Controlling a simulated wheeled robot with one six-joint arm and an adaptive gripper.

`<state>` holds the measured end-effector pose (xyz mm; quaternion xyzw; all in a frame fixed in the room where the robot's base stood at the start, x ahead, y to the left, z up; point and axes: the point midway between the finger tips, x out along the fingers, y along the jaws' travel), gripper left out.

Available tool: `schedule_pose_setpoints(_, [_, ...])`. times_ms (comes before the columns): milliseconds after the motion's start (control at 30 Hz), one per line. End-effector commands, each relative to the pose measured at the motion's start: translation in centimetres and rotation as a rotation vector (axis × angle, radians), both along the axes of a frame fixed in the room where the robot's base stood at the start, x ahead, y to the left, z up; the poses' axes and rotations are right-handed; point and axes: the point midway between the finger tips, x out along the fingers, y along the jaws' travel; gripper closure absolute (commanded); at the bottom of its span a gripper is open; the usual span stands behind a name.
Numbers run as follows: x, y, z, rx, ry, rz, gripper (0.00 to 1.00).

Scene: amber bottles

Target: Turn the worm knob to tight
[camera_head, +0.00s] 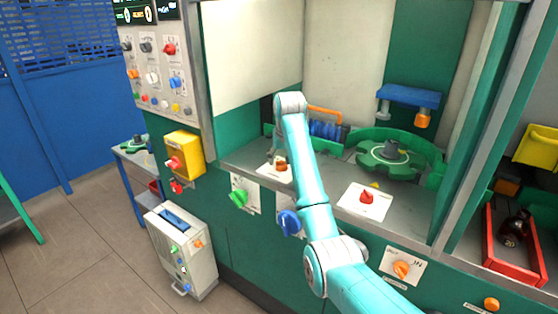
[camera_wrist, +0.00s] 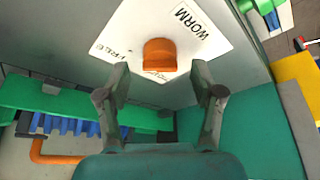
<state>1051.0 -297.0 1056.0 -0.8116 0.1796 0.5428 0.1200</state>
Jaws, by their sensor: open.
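The worm knob (camera_wrist: 160,54) is orange and sits on a white plate (camera_wrist: 133,22) marked WORM in the wrist view. My gripper (camera_wrist: 161,68) is open and empty, one finger to each side of the knob's near end, with gaps on both sides. In the head view the gripper (camera_head: 277,153) is mostly hidden by my arm.
A blue coil with an orange handle (camera_head: 325,115) stands behind the knob. A green round fixture (camera_head: 390,158) and a red knob (camera_head: 366,197) on a white plate are to the right. Green (camera_head: 239,198) and blue (camera_head: 289,223) knobs stick out of the front panel below.

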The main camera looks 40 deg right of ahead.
Motion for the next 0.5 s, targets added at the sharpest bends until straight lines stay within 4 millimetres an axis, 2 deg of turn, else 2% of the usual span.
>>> schedule_pose_setpoints(100, [-0.2,-0.2,-1.4,0.001,0.001,-0.001,0.33])
schedule_pose_setpoints(200, [-0.3,-0.3,-2.0,0.001,0.000,-0.002,0.33])
schedule_pose_setpoints(500, [-0.4,-0.3,-2.4,-0.001,-0.001,-0.002,0.33])
